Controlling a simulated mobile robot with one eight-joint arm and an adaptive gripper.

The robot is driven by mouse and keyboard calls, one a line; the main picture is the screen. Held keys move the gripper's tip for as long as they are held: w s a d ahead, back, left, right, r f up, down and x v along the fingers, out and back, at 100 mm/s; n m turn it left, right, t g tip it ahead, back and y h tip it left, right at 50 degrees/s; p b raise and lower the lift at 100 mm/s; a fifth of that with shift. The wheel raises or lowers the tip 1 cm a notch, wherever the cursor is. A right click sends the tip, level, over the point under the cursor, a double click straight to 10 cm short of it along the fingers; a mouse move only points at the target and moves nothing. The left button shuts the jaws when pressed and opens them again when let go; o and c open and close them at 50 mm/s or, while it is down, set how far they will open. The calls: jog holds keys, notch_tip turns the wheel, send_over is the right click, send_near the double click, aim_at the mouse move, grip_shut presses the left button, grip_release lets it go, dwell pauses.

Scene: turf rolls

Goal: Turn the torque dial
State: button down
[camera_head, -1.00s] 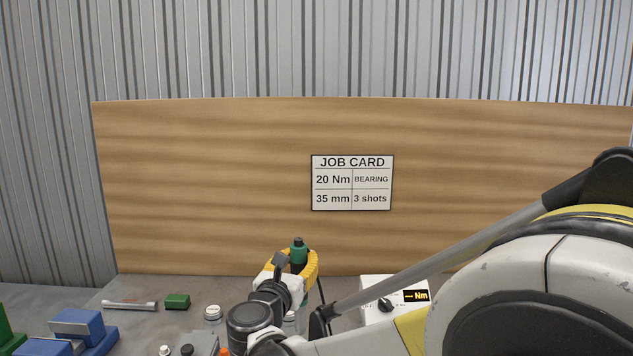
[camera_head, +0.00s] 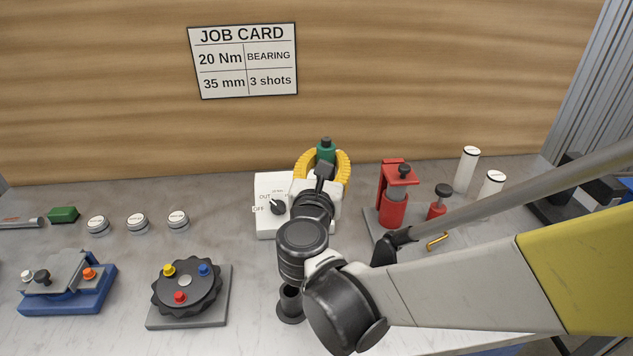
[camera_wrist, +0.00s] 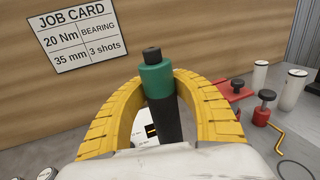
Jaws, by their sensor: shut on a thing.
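The torque dial (camera_head: 278,207) is a black knob on a white box (camera_head: 265,181) marked OUT and OFF. Its pointer slants to the upper left. My gripper (camera_head: 323,163), with yellow fingers, is just right of the dial and hides the box's right part. It is shut on a green and black tool (camera_head: 326,152), held upright; the tool also shows between the fingers in the wrist view (camera_wrist: 159,82). In the wrist view the white box (camera_wrist: 144,130) shows only partly, behind the fingers, and the dial is hidden.
A job card (camera_head: 243,60) on the wooden board reads 20 Nm, bearing, 35 mm, 3 shots. Left are a black turntable (camera_head: 186,289) with coloured buttons and a blue fixture (camera_head: 68,285). Right are a red press (camera_head: 394,205) and white cylinders (camera_head: 467,170).

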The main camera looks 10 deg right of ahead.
jog(key=shift+w+d+f, duration=0.1)
jog(key=shift+d+f, duration=0.05)
jog(key=shift+d, duration=0.05)
jog(key=w+a+f+b, duration=0.6)
jog(key=w+a+f, duration=0.1)
jog(key=a+f, duration=0.2)
jog(key=shift+f+b, duration=0.35)
jog(key=shift+f, duration=0.55)
jog(key=shift+f, duration=0.15)
jog(key=c, duration=1)
grip_release()
jog(key=shift+c, duration=0.2)
